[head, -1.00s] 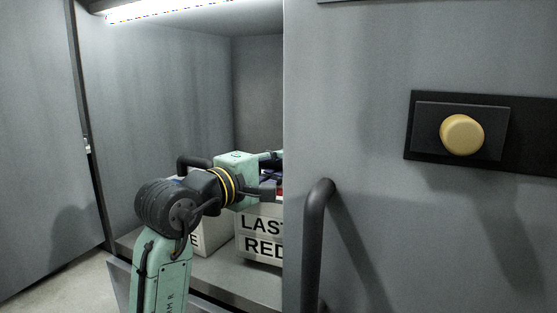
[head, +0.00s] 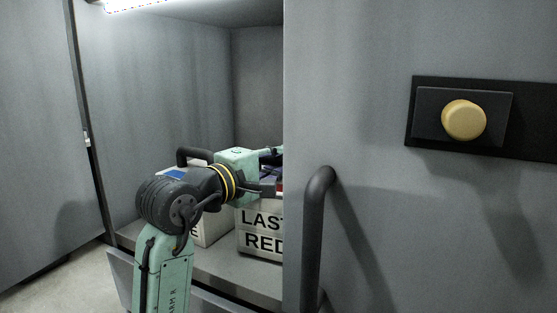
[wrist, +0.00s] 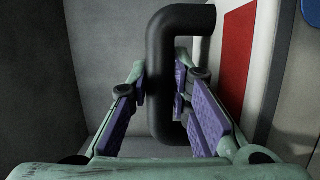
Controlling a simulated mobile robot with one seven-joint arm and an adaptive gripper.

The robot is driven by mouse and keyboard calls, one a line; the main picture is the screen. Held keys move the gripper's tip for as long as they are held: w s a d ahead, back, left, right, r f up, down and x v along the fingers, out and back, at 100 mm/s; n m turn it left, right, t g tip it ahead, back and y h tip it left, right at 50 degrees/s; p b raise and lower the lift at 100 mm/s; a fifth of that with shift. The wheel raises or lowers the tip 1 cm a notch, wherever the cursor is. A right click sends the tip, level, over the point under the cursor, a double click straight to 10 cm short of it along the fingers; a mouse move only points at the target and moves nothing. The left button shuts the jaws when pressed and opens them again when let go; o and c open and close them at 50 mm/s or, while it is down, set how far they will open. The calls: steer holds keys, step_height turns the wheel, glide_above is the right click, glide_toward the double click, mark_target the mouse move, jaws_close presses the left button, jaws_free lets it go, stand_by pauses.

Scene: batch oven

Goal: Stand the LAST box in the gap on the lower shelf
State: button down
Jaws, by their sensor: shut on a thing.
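The LAST box, a pale box lettered "LAST RED" (head: 262,243), is at the shelf (head: 225,265) inside the open cabinet. Its right part is hidden behind the grey front panel. My gripper (head: 270,188) is over this box, its tips partly hidden by that panel. In the wrist view my gripper (wrist: 165,105) is shut on a black handle (wrist: 160,75), between its purple pads. A red patch (wrist: 234,60) on the box shows beside the handle. I cannot tell whether the box touches the shelf.
A second pale box (head: 214,230) with a blue patch and a dark handle (head: 192,152) stands close to the left. The grey panel (head: 380,230) with a vertical handle (head: 316,235) and a yellow knob (head: 464,119) blocks the right. The cabinet's left side wall (head: 160,110) is bare.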

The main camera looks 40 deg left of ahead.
steer(key=shift+f, duration=0.25)
stand_by(0.4)
steer(key=c, duration=1.7)
jaws_free()
steer(key=shift+s, duration=0.1)
steer(key=o, duration=0.3)
steer(key=shift+f, duration=0.3)
steer(key=s, duration=1.2)
steer(key=shift+d+r, duration=0.15)
steer(key=shift+r, duration=0.05)
